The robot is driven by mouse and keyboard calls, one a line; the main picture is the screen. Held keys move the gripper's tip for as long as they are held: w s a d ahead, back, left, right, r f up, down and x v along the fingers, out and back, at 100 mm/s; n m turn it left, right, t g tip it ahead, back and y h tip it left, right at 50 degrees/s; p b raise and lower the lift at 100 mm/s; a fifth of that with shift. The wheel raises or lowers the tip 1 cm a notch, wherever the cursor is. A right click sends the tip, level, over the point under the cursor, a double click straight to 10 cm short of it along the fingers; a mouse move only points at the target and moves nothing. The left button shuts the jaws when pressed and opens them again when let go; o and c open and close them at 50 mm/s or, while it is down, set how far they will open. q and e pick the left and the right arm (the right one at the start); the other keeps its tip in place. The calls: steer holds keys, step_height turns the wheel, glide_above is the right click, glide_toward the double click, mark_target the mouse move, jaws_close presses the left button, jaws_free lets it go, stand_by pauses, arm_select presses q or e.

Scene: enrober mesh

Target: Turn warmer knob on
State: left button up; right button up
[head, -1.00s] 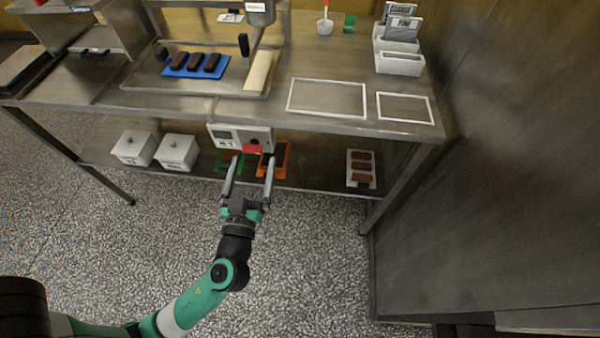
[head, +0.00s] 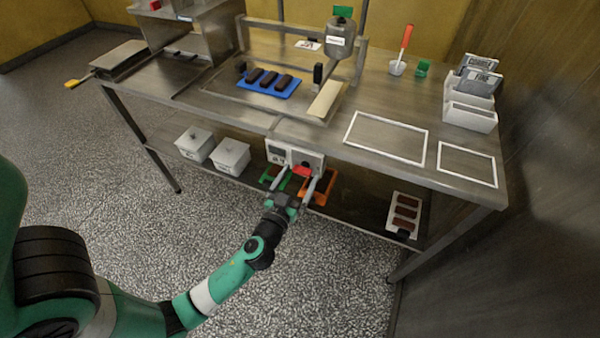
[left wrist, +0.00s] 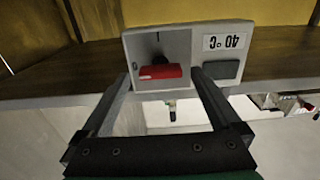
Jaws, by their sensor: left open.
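The warmer control box (head: 281,147) is a pale grey panel on the front edge of the steel table. Its knob (head: 303,170) is a red bar handle, which shows crosswise in the left wrist view (left wrist: 160,72). My left gripper (head: 294,184) is open in front of the box. Its fingers (left wrist: 160,95) stand on either side of the knob, apart from it as far as I can see. My right gripper is not in view.
A green tray (head: 272,178) and an orange tray (head: 325,190) sit on the lower shelf behind the gripper. Two lidded white containers (head: 230,157) stand to the left and a white tray of brown bars (head: 392,222) to the right. The floor in front is clear.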

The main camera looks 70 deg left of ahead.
arm_select(q)
steer(key=shift+w+a, duration=0.4)
steer(key=shift+a, duration=0.05)
steer(key=c, duration=1.4)
steer(key=shift+o, duration=0.2)
